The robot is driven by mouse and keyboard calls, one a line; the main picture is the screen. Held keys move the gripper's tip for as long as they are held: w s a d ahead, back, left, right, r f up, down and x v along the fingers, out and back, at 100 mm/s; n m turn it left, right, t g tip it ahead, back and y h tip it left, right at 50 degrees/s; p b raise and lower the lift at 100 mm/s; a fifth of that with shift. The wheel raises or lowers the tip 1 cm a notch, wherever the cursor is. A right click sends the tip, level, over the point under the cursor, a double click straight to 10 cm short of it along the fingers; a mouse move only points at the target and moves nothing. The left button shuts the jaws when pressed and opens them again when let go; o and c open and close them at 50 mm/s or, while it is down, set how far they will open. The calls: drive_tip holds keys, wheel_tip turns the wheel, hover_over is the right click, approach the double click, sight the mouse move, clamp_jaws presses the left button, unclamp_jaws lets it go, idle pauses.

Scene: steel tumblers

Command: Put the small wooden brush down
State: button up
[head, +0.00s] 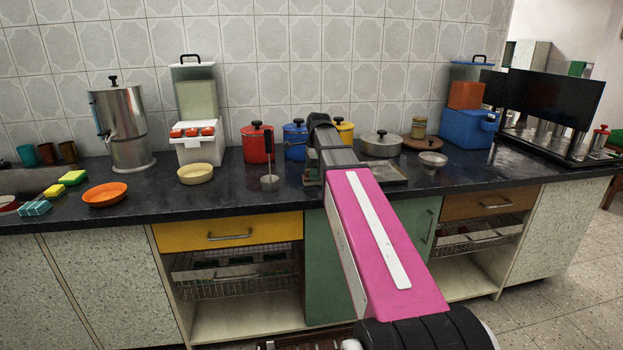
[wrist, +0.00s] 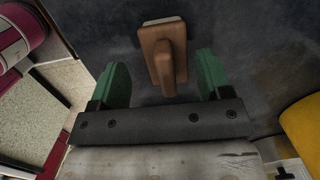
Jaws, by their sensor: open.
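The small wooden brush (wrist: 165,58) shows in the wrist view as a brown handle on a block with a pale edge. It appears to be on the dark countertop (wrist: 250,55), though I cannot tell if it touches it fully. My gripper (wrist: 162,72) has its two green fingers spread, one on each side of the brush handle, with gaps visible on both sides. In the head view my arm covers the brush, and the gripper is mostly hidden behind it.
On the counter (head: 340,205), a red pot (head: 256,146), a blue pot (head: 294,140), a steel pan (head: 381,145) and a small metal bowl (head: 432,160) stand around my arm. A cream bowl (head: 195,174) and orange plate (head: 105,194) are at left. Bare counter lies between them.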

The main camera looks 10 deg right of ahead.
drive_tip(key=r, duration=0.6)
drive_tip(key=d+r, duration=0.1)
drive_tip(key=r, duration=0.2)
drive_tip(key=shift+w, duration=0.25)
drive_tip(key=shift+s, duration=0.1)
